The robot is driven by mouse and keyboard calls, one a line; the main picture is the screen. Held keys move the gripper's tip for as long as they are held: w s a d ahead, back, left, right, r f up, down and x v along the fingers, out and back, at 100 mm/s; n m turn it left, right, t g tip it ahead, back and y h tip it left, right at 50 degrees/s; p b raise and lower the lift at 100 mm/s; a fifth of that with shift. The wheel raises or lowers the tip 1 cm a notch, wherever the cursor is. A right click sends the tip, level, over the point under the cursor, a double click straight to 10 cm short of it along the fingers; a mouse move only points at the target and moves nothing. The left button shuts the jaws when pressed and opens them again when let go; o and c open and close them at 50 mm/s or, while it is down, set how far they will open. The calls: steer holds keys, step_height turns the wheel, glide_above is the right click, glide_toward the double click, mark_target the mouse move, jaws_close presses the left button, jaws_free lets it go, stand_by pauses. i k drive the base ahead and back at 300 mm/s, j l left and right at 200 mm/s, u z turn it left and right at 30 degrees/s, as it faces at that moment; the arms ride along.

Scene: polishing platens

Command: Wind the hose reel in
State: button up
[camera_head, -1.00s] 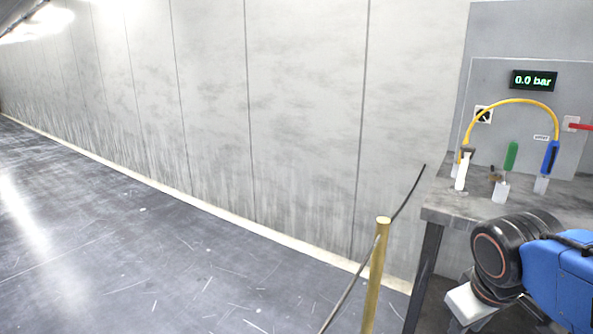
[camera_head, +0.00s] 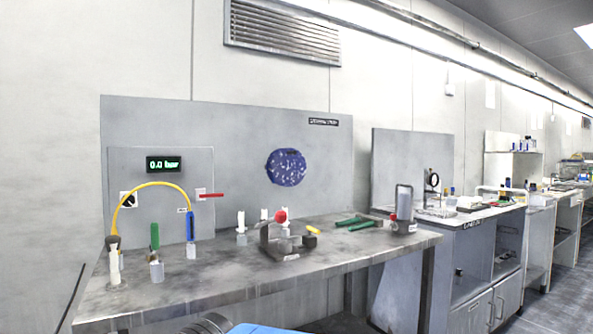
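I cannot tell for sure which thing is the hose reel. A dark grey fixture with a red ball knob (camera_head: 281,240) stands on the grey workbench (camera_head: 200,292), right of its middle. A round blue, white-speckled disc (camera_head: 287,167) is on the grey back panel above it. A yellow hose (camera_head: 150,184) arches over the left of the bench, from a white-bodied fitting to a blue one. My gripper is not in view; only a blue and black piece of my arm shows at the bottom edge.
Grey cabinets (camera_head: 478,270) continue right. Floor shows at far right.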

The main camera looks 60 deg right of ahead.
mark_target(288, 165)
steer(key=z, duration=1.5)
